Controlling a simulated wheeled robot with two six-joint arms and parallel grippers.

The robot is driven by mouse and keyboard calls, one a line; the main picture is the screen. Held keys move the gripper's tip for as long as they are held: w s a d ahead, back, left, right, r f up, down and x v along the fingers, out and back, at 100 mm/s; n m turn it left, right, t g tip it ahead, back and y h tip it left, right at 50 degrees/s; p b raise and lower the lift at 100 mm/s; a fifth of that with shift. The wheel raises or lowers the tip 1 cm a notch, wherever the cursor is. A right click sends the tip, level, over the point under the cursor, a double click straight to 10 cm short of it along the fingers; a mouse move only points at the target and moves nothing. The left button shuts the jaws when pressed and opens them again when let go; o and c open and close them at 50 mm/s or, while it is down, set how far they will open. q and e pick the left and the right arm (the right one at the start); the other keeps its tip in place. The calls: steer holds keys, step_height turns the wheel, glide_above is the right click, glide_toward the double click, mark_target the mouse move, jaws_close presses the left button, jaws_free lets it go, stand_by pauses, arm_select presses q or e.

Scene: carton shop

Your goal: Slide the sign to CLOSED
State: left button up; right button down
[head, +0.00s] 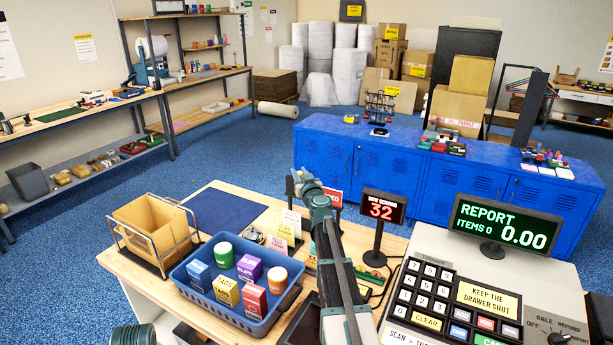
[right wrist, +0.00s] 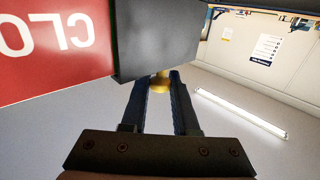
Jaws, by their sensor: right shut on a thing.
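The sign (head: 334,196) shows in the head view as a small red panel behind my right arm, mostly hidden by it. In the right wrist view the red sign face (right wrist: 50,45) is close, with white letters "CLO" seen upside down; the rest is covered or out of frame. A dark grey block (right wrist: 155,42) lies over its edge. My right gripper (head: 296,178) is at the sign. In the right wrist view its fingers (right wrist: 160,85) are shut on a small brass knob (right wrist: 160,80) at the block's lower edge.
A blue basket (head: 235,308) of small boxes and tubs and a wire-framed carton (head: 153,230) stand on the bench to the left. A red number display (head: 383,208), the REPORT screen (head: 505,226) and a keypad (head: 440,298) stand to the right. A dark blue mat (head: 225,208) is bare.

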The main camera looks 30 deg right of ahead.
steer(key=shift+w, duration=0.15)
steer(key=c, duration=0.7)
jaws_free()
steer(key=shift+a, duration=0.1)
steer(key=v, duration=1.3)
steer(key=shift+s, duration=0.4)
